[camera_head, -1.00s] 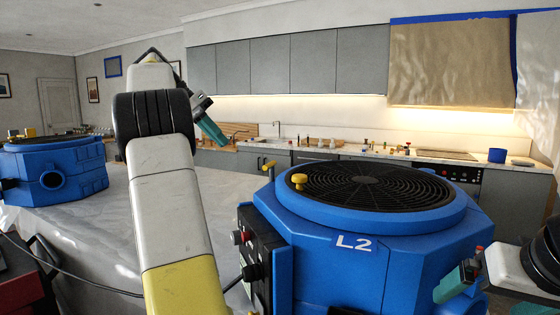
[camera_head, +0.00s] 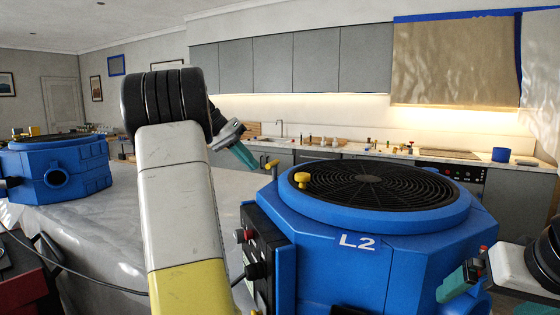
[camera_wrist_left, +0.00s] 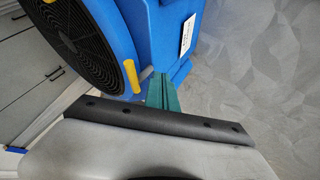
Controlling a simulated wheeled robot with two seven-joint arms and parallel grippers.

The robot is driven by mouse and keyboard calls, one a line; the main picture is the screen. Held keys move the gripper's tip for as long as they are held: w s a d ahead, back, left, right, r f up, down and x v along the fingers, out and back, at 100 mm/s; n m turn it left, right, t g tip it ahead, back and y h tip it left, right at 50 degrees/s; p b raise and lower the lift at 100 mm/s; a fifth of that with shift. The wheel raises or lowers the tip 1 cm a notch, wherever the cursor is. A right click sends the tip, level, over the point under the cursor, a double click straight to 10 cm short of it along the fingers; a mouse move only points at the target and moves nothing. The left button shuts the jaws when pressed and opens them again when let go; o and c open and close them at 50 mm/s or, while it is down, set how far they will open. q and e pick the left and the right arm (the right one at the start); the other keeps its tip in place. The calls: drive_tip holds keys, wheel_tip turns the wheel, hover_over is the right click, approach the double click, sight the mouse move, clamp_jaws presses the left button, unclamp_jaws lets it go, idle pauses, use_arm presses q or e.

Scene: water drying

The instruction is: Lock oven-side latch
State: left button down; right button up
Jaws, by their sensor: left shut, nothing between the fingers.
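The blue dryer marked L2 (camera_head: 395,250) stands at the centre right with a round black grille on top. A yellow knob (camera_head: 302,180) sits on its near-left rim, and a small yellow piece (camera_head: 271,164) shows just beyond the left rim. My left gripper (camera_head: 247,158) has teal fingers, shut and empty, above and left of the dryer, apart from the knob. My right gripper (camera_head: 452,286) is at the dryer's lower right; its jaw gap is unclear.
A second blue dryer (camera_head: 55,165) stands at the left. Plastic sheeting (camera_head: 110,235) covers the surface between them. The counter (camera_head: 400,154) and oven (camera_head: 455,171) are behind the dryer. A black control box (camera_head: 262,255) juts from its left side.

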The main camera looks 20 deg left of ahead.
use_arm(q)
drive_tip(key=d, duration=0.2)
drive_tip(key=shift+d+r, duration=0.35)
